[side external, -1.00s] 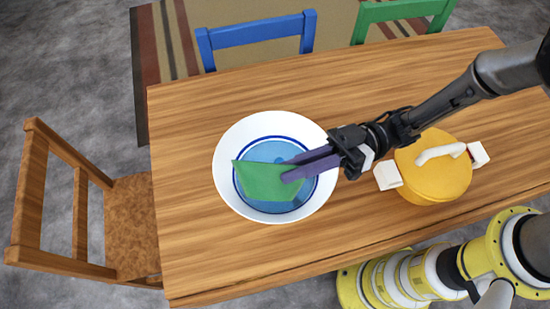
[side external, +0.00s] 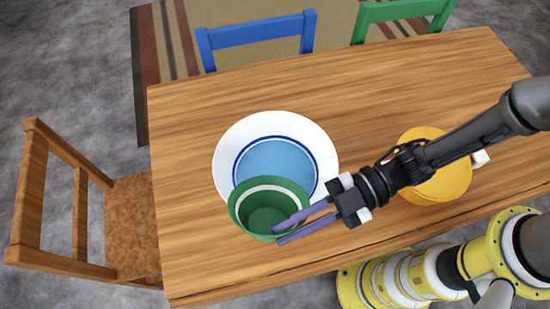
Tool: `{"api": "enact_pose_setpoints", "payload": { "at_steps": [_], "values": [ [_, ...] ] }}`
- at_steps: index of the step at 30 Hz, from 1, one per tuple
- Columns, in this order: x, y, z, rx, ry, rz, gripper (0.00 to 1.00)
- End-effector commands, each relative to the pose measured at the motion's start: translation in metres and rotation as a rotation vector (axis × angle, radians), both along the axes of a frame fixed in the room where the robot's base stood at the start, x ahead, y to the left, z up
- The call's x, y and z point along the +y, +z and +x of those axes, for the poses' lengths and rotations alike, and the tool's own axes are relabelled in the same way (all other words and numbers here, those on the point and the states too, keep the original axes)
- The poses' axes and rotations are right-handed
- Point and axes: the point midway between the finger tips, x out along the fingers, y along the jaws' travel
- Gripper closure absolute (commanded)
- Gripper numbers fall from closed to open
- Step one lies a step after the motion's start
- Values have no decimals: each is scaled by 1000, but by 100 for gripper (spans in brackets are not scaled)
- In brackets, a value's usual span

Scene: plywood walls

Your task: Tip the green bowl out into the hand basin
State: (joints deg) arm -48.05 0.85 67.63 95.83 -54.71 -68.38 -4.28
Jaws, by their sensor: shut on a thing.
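The green bowl (side external: 263,220) has a white band inside its rim and shows its open top to the camera. No contents are visible in it. My gripper (side external: 278,232) is shut on the bowl's right side with its purple fingers. The bowl overlaps the front edge of the hand basin in this view; I cannot tell its exact height. The hand basin (side external: 228,150) is a wide white bowl with a blue ring, standing on the table. Its inside shows a flat blue surface. The green bowl hides the basin's front edge.
A yellow pot (side external: 440,186) with white handles stands right of the basin, partly behind my arm. The wooden table (side external: 190,255) is clear at left and back. A wooden chair (side external: 130,215) is at left; blue (side external: 255,35) and green (side external: 400,12) chairs are behind.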

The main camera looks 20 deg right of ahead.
Motion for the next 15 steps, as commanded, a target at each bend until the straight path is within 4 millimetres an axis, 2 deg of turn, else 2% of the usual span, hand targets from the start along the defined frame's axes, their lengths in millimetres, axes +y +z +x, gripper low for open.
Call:
{"api": "enact_pose_setpoints", "payload": {
  "at_steps": [3,9,15],
  "values": [
    [6,-3,-15,-92,5,-32,100],
    [12,-19,-31,-222,4,-81,100],
    [17,-22,-42,-334,3,-122,100]
  ]
}}
